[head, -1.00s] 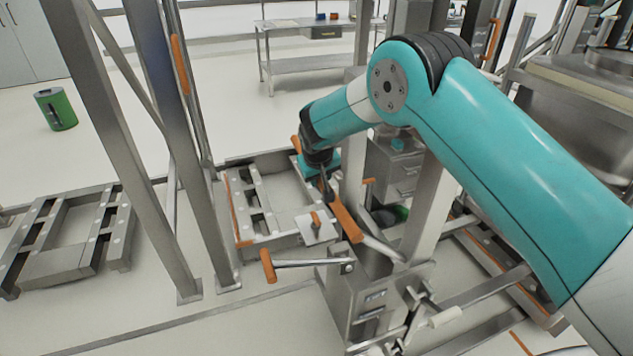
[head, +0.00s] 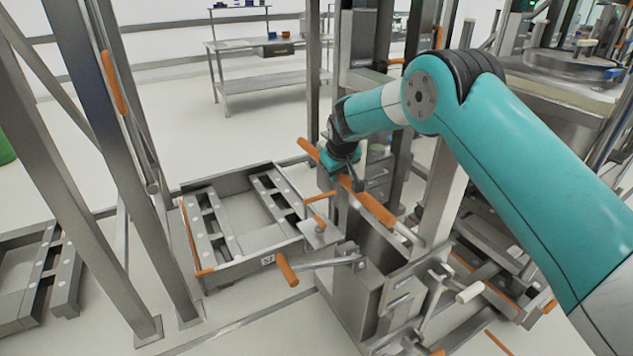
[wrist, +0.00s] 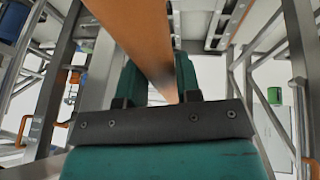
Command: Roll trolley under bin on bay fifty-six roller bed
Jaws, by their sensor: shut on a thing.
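My gripper (head: 345,176) is shut on a long orange grip bar (head: 372,203) of a steel wheeled-looking unit, which I take for the trolley (head: 345,290). In the wrist view the orange bar (wrist: 140,35) runs between both teal fingers (wrist: 158,85). The trolley has a steel column, a crank with an orange handle (head: 287,269) and other levers. A low steel bed (head: 228,268) with two slotted strips lies just left of it; its small plate is too blurred to read surely. I cannot identify the bin; a steel vessel (head: 570,75) stands at upper right.
Steel posts (head: 130,170) with an orange grip stand at left, close to the low bed. Another low bed (head: 40,285) lies at far left. A table (head: 265,80) stands at the back with open floor before it. Steel framing crowds the right.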

